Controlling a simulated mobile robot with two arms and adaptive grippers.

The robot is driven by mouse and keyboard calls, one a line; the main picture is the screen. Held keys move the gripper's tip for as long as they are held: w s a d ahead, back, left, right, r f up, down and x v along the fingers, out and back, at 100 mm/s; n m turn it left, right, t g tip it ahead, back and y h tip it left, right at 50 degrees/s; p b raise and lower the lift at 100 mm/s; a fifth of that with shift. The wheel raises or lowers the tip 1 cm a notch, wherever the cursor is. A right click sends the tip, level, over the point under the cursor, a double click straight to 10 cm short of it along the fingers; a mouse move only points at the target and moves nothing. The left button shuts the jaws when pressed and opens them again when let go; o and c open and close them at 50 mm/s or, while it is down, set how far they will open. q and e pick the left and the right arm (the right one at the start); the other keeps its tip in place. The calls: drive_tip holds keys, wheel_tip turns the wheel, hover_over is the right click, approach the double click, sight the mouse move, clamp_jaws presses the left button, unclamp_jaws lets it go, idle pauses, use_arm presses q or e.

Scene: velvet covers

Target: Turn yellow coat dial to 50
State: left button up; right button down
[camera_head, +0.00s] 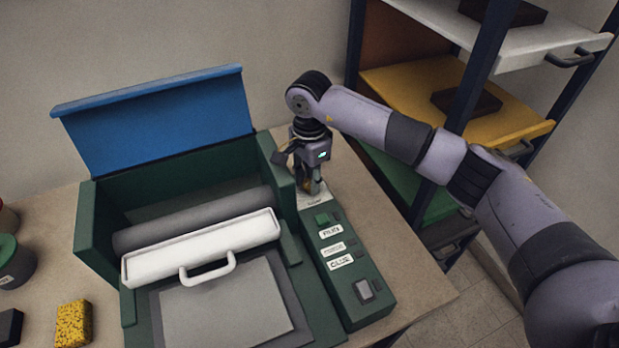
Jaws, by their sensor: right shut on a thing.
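The green machine (92,235) stands on the table with its blue lid (160,118) raised. Its control panel (352,262) runs along the right side. My right gripper (312,187) points down at the far end of this panel and is shut on a small part there, which I take to be the yellow coat dial. The fingers hide most of it, so its pointer and scale cannot be read. A white label (312,200) lies just in front of the fingers, its text too small to read. My left gripper is not in view.
A white tray with a handle (200,250) and a grey roller (190,219) lie across the machine. A yellow sponge (73,324) lies at left. A shelf rack (455,100) stands close behind my right arm.

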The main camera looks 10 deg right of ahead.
drive_tip(key=m+b, duration=0.3)
drive_tip(key=m, duration=0.1)
drive_tip(key=shift+f+b, duration=0.15)
drive_tip(key=shift+b, duration=0.15)
drive_tip(key=m+b, duration=0.3)
drive_tip(key=m, duration=0.2)
drive_tip(key=shift+m, duration=0.3)
drive_tip(key=m+b, duration=0.2)
drive_tip(key=m, duration=0.3)
drive_tip(key=shift+s+r+m+b, duration=0.15)
drive_tip(key=shift+m+b, duration=0.75)
drive_tip(key=shift+m, duration=1.6)
drive_tip(key=shift+a, duration=0.1)
drive_tip(key=c, duration=1.3)
unclamp_jaws()
